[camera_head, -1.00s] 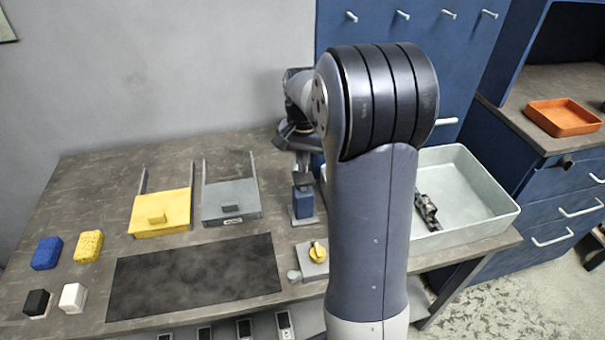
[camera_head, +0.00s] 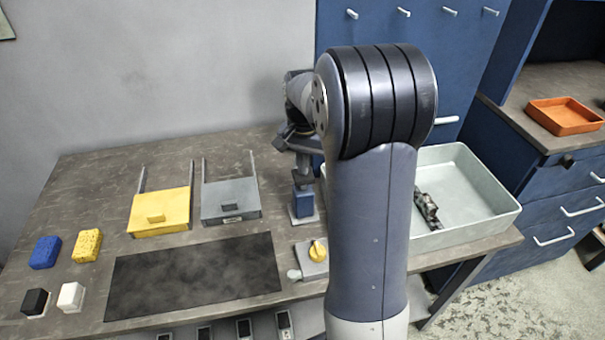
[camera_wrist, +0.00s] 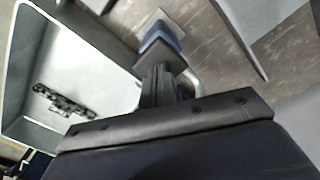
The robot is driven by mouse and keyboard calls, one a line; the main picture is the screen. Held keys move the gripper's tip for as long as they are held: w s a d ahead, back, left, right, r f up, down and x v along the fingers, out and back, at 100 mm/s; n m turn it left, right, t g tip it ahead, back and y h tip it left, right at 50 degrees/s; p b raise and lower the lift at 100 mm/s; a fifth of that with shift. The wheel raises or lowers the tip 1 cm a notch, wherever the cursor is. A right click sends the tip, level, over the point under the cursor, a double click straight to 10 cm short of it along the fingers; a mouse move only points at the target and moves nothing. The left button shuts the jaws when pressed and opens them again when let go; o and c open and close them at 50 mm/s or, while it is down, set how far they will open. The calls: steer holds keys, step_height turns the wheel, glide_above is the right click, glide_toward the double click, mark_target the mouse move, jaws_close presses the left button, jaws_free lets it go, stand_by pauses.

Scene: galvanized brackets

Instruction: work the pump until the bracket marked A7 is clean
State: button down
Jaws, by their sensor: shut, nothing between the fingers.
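The pump (camera_head: 303,204) is a small blue block on a grey base at the back of the bench's right part. It also shows in the wrist view (camera_wrist: 158,37). My gripper (camera_head: 303,181) is shut and empty, pointing down at the top of the pump. In the wrist view the closed fingers (camera_wrist: 158,88) are close to or touching the pump; I cannot tell which. A dark, speckled bracket (camera_head: 428,210) lies in the pale tray (camera_head: 470,177), and it also shows in the wrist view (camera_wrist: 65,102). No A7 mark is legible on it.
A yellow box (camera_head: 160,211) and a grey box (camera_head: 231,201) stand left of the pump, behind a dark mat (camera_head: 195,277). A yellow knob (camera_head: 318,251) sits in front of the pump. Sponges (camera_head: 45,252) and small blocks (camera_head: 70,296) lie far left.

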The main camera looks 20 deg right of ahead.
steer(key=shift+f+b, duration=0.9)
steer(key=shift+f, duration=0.7)
steer(key=shift+r, duration=0.1)
steer(key=shift+r+p, duration=1.9)
steer(key=shift+r, duration=0.2)
steer(key=shift+f, duration=0.15)
